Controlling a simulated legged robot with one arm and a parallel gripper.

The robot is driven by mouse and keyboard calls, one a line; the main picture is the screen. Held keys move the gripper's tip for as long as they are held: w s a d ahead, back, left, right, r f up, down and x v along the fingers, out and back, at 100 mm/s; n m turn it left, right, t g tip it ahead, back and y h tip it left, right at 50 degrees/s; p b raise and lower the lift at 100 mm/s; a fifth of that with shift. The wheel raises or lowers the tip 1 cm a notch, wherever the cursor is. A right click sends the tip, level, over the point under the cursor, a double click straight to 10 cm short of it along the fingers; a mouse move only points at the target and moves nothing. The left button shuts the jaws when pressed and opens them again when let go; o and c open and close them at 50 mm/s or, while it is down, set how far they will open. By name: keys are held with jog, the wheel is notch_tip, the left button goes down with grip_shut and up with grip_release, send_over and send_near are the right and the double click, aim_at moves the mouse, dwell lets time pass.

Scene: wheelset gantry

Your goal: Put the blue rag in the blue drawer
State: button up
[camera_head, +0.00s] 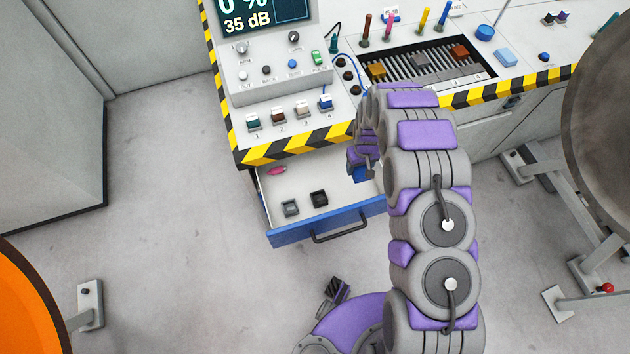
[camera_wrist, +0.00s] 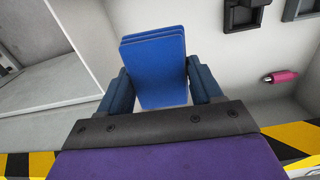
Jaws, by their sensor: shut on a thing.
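The blue rag (camera_wrist: 155,68) looks like a folded, layered blue pad and sits between the two fingers of my gripper (camera_wrist: 160,92) in the wrist view. My gripper is shut on it. In the head view, a bit of the rag (camera_head: 360,174) shows below my gripper (camera_head: 358,165), over the right part of the open drawer. The blue drawer (camera_head: 290,236) is pulled out below the console, with a blue front, a dark handle and a white inside. My arm hides the drawer's right end. Whether the rag touches the drawer floor I cannot tell.
Inside the drawer lie a grey block (camera_head: 290,208), a black block (camera_head: 318,198) and a pink item (camera_head: 277,170). The console edge with yellow-black stripes (camera_head: 290,146) overhangs the drawer's back. A large round grey wheel (camera_head: 600,130) stands at the right.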

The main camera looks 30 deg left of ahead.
aim_at(351, 188)
jog(key=shift+s+a+f, duration=0.3)
jog(key=shift+s+f, duration=0.1)
jog(key=shift+f, duration=0.3)
jog(key=shift+s+d+f+n, duration=0.1)
jog(key=shift+s+f+n, duration=0.1)
jog(key=shift+f+n, duration=0.1)
jog(key=f+b, duration=0.1)
jog(key=f, duration=0.4)
jog(key=f+b, duration=0.1)
jog(key=f, duration=0.3)
jog(key=shift+a+f+b, duration=0.2)
jog(key=shift+f+b, duration=0.15)
jog(key=shift+f, duration=0.05)
jog(key=shift+d+f, duration=0.15)
jog(key=shift+d, duration=0.05)
jog(key=o, duration=1.2)
jog(key=shift+a, duration=0.3)
jog(key=shift+d, duration=0.2)
